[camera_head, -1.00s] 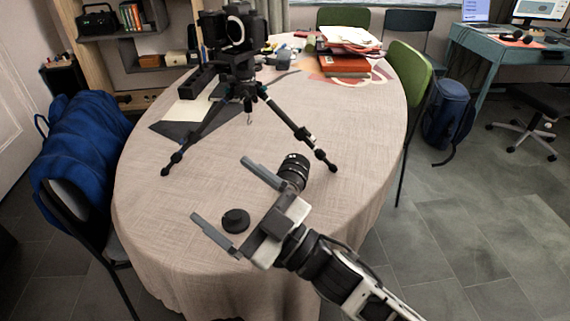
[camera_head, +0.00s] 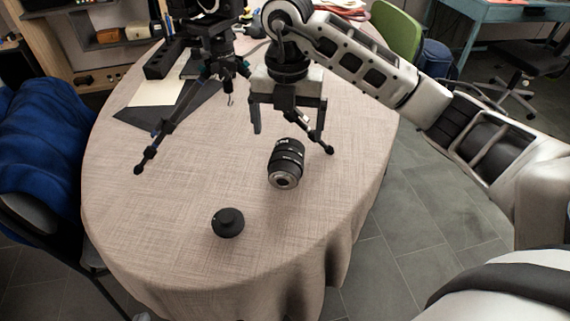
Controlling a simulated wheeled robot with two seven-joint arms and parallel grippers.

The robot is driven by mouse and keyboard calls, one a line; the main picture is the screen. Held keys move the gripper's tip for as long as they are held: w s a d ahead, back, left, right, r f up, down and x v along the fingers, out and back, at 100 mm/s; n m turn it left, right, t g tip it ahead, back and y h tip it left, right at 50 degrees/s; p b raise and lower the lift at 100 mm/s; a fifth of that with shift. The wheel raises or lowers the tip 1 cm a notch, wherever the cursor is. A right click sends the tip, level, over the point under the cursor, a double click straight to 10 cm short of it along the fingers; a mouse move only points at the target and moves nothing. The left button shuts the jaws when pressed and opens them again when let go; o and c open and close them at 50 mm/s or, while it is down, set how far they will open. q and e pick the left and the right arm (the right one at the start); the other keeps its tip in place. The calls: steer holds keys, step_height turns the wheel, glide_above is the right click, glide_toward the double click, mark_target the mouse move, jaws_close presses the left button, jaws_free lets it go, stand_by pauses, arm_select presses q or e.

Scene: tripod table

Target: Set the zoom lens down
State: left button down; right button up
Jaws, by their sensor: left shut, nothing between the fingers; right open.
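The black zoom lens (camera_head: 287,158) lies on the tablecloth, its metal mount end facing me. My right gripper (camera_head: 287,130) is open, with its fingers apart and pointing down. It is empty and appears just beyond the lens, in front of the tripod's right leg in the picture. I cannot tell its exact height above the table. My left gripper is out of view.
A small round black object (camera_head: 228,222) sits on the table (camera_head: 165,215) nearer to me. The tripod with camera (camera_head: 212,40) stands behind, its legs spread wide. A dark folder (camera_head: 170,112) lies at left. The front left tabletop is clear.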

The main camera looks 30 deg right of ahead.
mark_target(287, 155)
step_height(287, 155, down, 7)
steer(key=shift+r, duration=0.1)
steer(key=shift+w+d+f, duration=0.1)
steer(key=shift+w+f, duration=0.1)
steer(key=shift+f, duration=1.15)
steer(key=shift+w+f, duration=0.15)
steer(key=shift+f, duration=1.2)
steer(key=c, duration=1.2)
steer(key=shift+r, duration=0.1)
steer(key=shift+c, duration=1.4)
